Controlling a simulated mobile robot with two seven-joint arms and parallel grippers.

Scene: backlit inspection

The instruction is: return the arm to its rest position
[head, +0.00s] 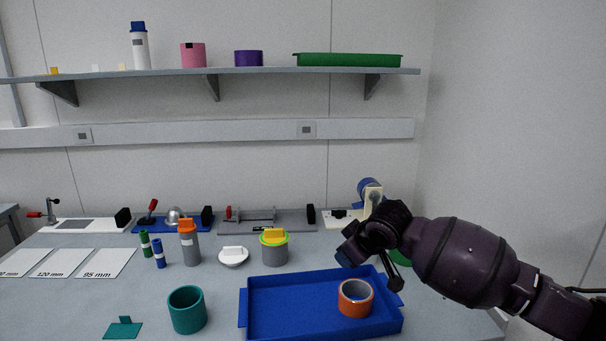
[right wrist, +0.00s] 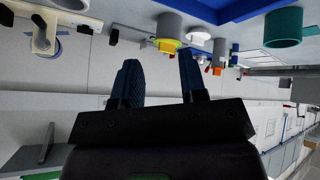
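My right arm comes in from the right in the head view, and its dark gripper (head: 362,250) is in the air over the back right part of the blue tray (head: 270,327). In the right wrist view the two blue fingers of this gripper (right wrist: 160,78) stand apart with nothing between them. An orange ring (head: 355,298) sits in the right part of the tray, below the gripper and apart from it. My left gripper is in neither view.
A teal cup (head: 187,310) stands left of the tray. A grey cylinder with a yellow top (head: 274,250), an orange-capped bottle (head: 189,243) and a white lid (head: 233,257) stand behind. Fixtures (head: 266,220) line the back edge. A shelf (head: 230,73) hangs above.

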